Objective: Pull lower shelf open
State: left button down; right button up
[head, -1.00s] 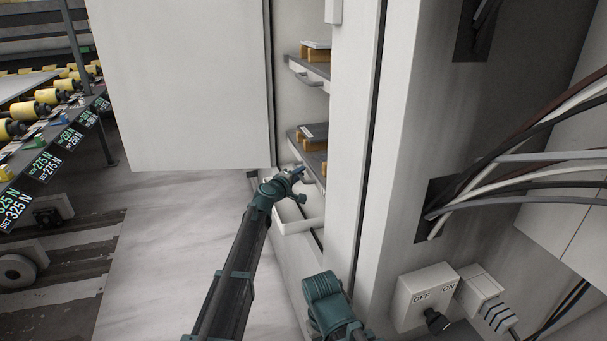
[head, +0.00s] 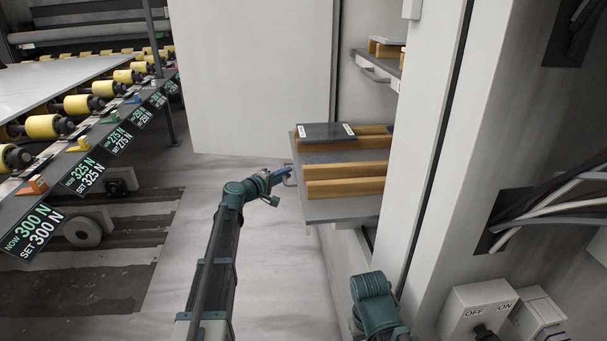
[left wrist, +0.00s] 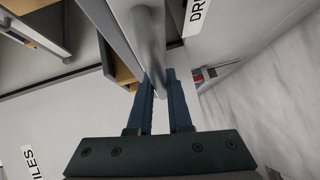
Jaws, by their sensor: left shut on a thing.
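The lower shelf (head: 330,209) is a grey board standing well out of the white cabinet, with wooden strips (head: 345,187) and a dark grey slab (head: 325,132) with small white labels on top. My left gripper (head: 285,174) is at the shelf's front edge, shut on its handle. In the left wrist view the handle (left wrist: 148,45) is a grey bar running between the two blue fingers (left wrist: 158,95). My right arm shows at the bottom, but its gripper is not seen.
The upper shelf (head: 378,69) sits inside the cabinet above. An open white door panel (head: 255,80) stands behind the lower shelf. A roller conveyor with yellow rollers (head: 78,104) and force displays runs along the left. An OFF/ON switch box (head: 482,309) and cables are at the right. Pale floor lies below.

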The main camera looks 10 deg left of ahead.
pick_arm(q)
jog(key=shift+s+a, duration=0.3)
jog(key=shift+a, duration=0.55)
jog(key=shift+s+a, duration=0.3)
jog(key=shift+a, duration=0.5)
jog(key=c, duration=0.8)
grip_release()
jog(key=shift+c, duration=0.2)
jog(key=p+v, duration=0.2)
jog(key=v, duration=1.1)
jog(key=shift+s+a, duration=0.25)
jog(key=shift+s, duration=0.05)
jog(key=shift+r, duration=0.1)
